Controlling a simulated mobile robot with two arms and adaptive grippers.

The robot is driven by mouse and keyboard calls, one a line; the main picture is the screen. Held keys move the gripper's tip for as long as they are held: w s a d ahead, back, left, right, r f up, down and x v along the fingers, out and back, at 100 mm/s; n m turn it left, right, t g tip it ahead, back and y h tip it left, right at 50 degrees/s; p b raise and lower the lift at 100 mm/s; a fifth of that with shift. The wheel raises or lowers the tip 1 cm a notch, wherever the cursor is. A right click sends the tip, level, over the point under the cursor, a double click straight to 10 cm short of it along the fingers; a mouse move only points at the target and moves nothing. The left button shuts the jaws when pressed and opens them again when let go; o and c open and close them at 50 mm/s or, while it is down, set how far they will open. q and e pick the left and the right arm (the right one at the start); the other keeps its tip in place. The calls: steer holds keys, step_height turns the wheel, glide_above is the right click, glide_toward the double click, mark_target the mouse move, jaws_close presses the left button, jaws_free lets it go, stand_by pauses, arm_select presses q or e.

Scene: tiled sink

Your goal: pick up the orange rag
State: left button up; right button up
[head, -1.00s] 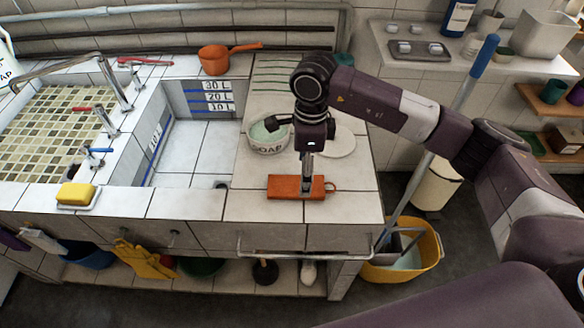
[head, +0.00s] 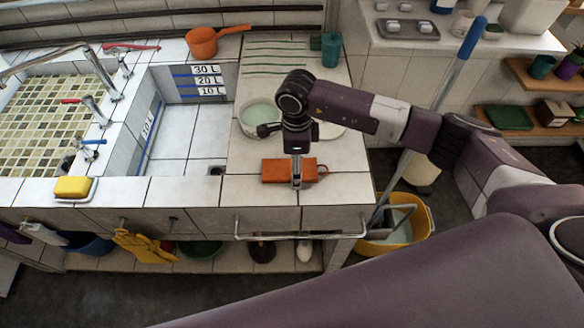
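The orange rag (head: 275,171) lies folded and flat on the white tiled counter, near its front edge, with a small loop at its right end. My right gripper (head: 297,184) points down at the rag, with its fingers over the right half and reaching to the rag's near edge. The fingers line up one behind the other from here, so their gap is hidden, and I cannot tell whether they touch the rag. My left gripper is not in view.
A bowl (head: 247,118) stands behind the rag, partly hidden by my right arm. The tiled sink basin (head: 185,130) is to the left, with a yellow sponge (head: 72,187) on its front ledge. A metal rail (head: 300,236) runs along the counter front. A yellow bucket (head: 424,222) stands right.

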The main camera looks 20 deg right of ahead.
steer(key=c, duration=1.2)
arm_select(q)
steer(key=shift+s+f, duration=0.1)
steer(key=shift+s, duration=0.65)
arm_select(e)
steer(key=shift+c, duration=0.2)
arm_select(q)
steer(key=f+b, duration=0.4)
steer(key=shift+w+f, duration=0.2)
arm_select(e)
step_height(320, 180, up, 20)
